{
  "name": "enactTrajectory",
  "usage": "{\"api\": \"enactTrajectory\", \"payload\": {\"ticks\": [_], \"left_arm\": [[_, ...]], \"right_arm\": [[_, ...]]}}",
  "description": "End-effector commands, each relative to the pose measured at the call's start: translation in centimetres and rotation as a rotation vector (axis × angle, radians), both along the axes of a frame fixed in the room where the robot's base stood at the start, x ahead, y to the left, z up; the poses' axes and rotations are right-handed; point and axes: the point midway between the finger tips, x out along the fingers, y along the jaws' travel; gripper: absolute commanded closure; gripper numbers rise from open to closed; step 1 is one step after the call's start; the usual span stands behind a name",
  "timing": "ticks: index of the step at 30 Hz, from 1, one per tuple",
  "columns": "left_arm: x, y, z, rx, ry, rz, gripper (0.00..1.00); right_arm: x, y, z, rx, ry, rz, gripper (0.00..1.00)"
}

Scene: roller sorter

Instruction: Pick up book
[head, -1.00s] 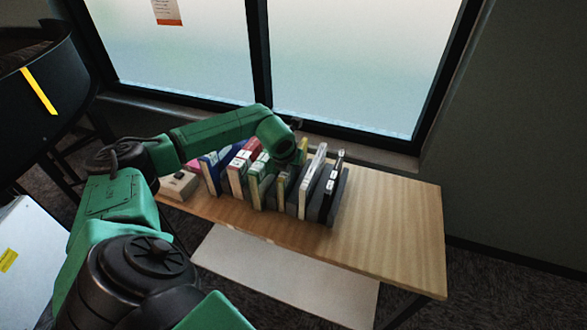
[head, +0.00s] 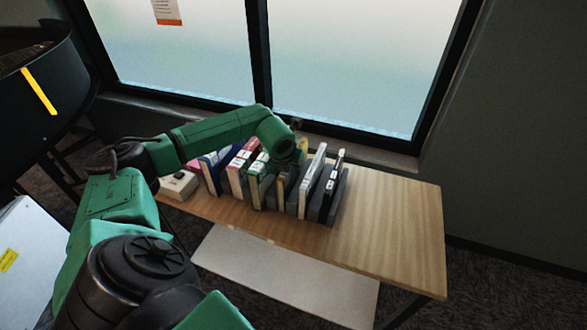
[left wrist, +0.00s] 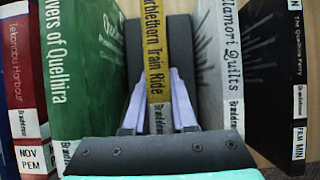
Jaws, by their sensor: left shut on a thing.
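A thin yellow book (left wrist: 156,52), its spine reading "Marblethorn Train Ride", stands upright in a row of books. In the head view its upper part (head: 303,144) shows just behind my left gripper. My left gripper (left wrist: 158,108) is shut on this book, with one pale finger on each side of the spine. In the head view the left arm reaches over the row from the left, and the fingertips are hidden among the books. My right gripper is not in view.
Close on the left stands a green book (left wrist: 82,60), and on the right a white book (left wrist: 218,60). A black book (left wrist: 275,80) and a red book (left wrist: 22,80) stand further out. The right part of the wooden table (head: 395,225) is clear. A window (head: 355,65) rises behind.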

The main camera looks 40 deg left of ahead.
Motion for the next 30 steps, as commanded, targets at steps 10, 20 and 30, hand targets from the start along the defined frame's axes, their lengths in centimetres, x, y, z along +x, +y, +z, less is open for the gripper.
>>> {"api": "enactTrajectory", "payload": {"ticks": [10, 20, 30], "left_arm": [[0.1, 0.0, 0.1, 0.001, -0.002, 0.000, 1.00], [0.0, 0.0, 1.1, 0.001, -0.002, 0.000, 1.00], [0.2, 0.0, 8.7, -0.001, -0.011, 0.001, 1.00]], "right_arm": [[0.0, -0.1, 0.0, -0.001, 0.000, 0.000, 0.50], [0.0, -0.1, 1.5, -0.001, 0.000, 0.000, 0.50], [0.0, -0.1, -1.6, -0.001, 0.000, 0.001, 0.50]]}}
